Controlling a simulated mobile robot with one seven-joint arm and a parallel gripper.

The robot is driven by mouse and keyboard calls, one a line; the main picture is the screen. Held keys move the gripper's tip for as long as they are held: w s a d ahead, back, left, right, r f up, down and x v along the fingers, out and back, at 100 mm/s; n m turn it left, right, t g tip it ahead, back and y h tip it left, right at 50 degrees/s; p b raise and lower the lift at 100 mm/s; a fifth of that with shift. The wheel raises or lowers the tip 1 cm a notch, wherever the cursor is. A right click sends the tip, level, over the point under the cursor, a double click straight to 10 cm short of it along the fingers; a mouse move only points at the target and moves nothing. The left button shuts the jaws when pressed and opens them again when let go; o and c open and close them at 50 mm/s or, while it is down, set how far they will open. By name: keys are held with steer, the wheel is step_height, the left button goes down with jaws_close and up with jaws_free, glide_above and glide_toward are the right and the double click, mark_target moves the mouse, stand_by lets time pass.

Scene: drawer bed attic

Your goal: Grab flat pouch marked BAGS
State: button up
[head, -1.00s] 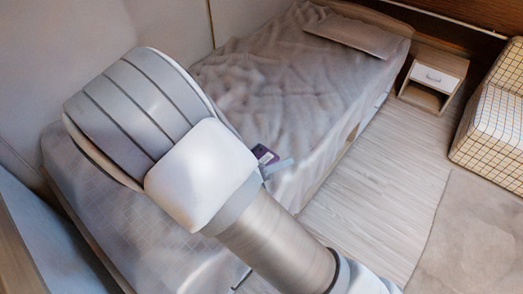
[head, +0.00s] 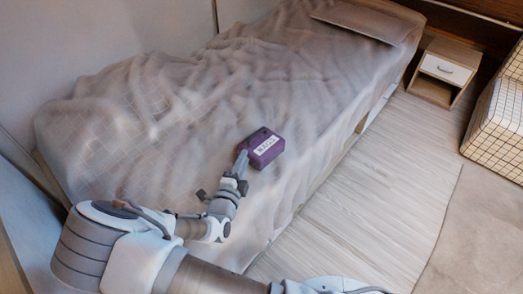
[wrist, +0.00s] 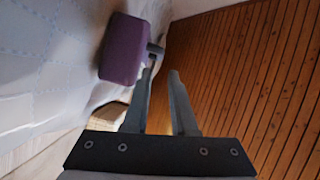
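The purple pouch (head: 266,146) lies on the bed near its front edge. It has a white label with dark lettering, too small to read surely. My gripper (head: 242,162) is at the pouch's left end in the head view, tips close to it. In the wrist view the pouch (wrist: 122,50) is beyond and left of the left finger, with a small dark part sticking out at its right side. My gripper (wrist: 160,72) is open there, with a gap between the fingers and nothing in it. Whether a fingertip touches the pouch I cannot tell.
The bed (head: 200,85) has a rumpled grey-beige cover and a flat pillow (head: 367,20) at its far end. A nightstand (head: 442,72) and a checked armchair (head: 497,115) stand at the right. The floor (head: 385,190) beside the bed is clear.

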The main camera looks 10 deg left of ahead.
mark_target(252, 139)
steer(key=w, duration=0.3)
steer(key=w+b, duration=0.1)
steer(key=w, duration=0.1)
steer(key=shift+d+f, duration=0.2)
steer(key=shift+f, duration=0.05)
steer(key=w+b, duration=0.1)
steer(key=w, duration=0.1)
steer(key=w+b, duration=0.1)
steer(key=w, duration=0.1)
steer(key=shift+w+d+f+b, duration=0.1)
steer(key=shift+d+f+b, duration=0.05)
steer(key=shift+f+b, duration=0.15)
steer(key=shift+w+r, duration=0.15)
steer(key=shift+w, duration=0.25)
jaws_close()
stand_by(0.4)
